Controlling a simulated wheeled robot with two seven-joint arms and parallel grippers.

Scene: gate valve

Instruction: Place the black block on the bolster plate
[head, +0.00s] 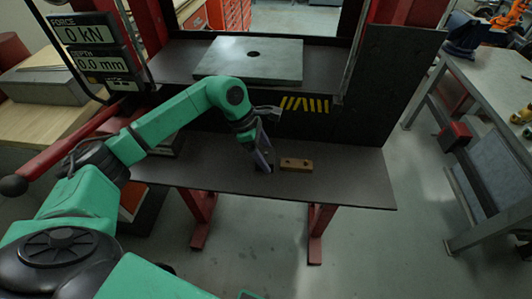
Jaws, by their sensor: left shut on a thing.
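My left gripper (266,168) reaches down over the dark front shelf of the press, its fingers pointing at the shelf. It is shut on a small dark thing, which I take to be the black block; it is mostly hidden by the fingers and hard to make out against the dark shelf. The bolster plate (235,66) is a flat grey plate with a dark round hole, lying on the higher press bed behind and above the gripper. My right gripper is not in view.
A small wooden block (297,165) with dark holes lies on the front shelf (350,180), just right of my left gripper. A red lever (70,150) with a black knob is at the left. A force and depth display (88,52) stands upper left. A workbench (495,85) is at the right.

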